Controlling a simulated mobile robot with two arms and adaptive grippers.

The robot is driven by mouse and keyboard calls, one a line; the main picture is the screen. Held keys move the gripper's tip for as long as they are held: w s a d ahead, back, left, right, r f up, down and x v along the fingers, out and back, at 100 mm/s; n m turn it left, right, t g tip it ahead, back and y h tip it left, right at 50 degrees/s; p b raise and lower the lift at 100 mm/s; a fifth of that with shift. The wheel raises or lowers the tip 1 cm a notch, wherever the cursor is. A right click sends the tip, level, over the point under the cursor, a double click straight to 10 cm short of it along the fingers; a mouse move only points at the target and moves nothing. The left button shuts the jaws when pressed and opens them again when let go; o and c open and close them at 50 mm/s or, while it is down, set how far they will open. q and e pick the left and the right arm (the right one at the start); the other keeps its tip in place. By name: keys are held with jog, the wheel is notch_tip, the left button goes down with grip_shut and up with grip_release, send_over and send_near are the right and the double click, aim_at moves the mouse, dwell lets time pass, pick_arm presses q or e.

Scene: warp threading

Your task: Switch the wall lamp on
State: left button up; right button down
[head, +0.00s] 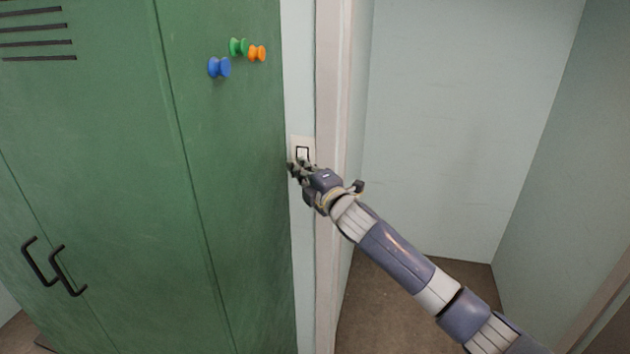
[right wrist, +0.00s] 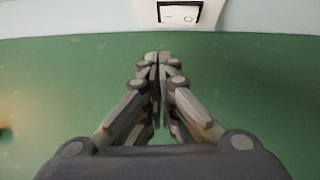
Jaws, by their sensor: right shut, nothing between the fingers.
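The wall switch (head: 302,152) is a white rocker in a black surround on a pale plate, on the narrow wall strip between the green locker and the door frame. It also shows at the top of the right wrist view (right wrist: 179,13). My right gripper (head: 293,168) is shut and empty, with its fingertips just below the rocker in the head view. In the right wrist view the fingertips (right wrist: 160,58) point toward the switch; I cannot tell whether they touch the plate. My left gripper is not in view. No lamp shows in either view.
A green locker (head: 100,150) with black handles (head: 55,268) stands close at the left of the switch. Blue (head: 219,67), green (head: 238,47) and orange (head: 257,53) knobs stick out from it. A pale door frame (head: 328,110) is close on the right, with open floor beyond.

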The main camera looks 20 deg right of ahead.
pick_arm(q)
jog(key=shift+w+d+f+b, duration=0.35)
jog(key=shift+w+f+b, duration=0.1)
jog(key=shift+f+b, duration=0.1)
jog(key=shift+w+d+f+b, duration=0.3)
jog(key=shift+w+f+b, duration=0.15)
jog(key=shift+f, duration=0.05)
pick_arm(e)
jog(key=v, duration=0.7)
jog(key=shift+s+r, duration=0.35)
jog(key=shift+r, duration=0.2)
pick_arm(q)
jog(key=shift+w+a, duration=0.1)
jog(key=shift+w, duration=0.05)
pick_arm(e)
jog(key=shift+w+d, duration=0.1)
jog(key=shift+d, duration=0.1)
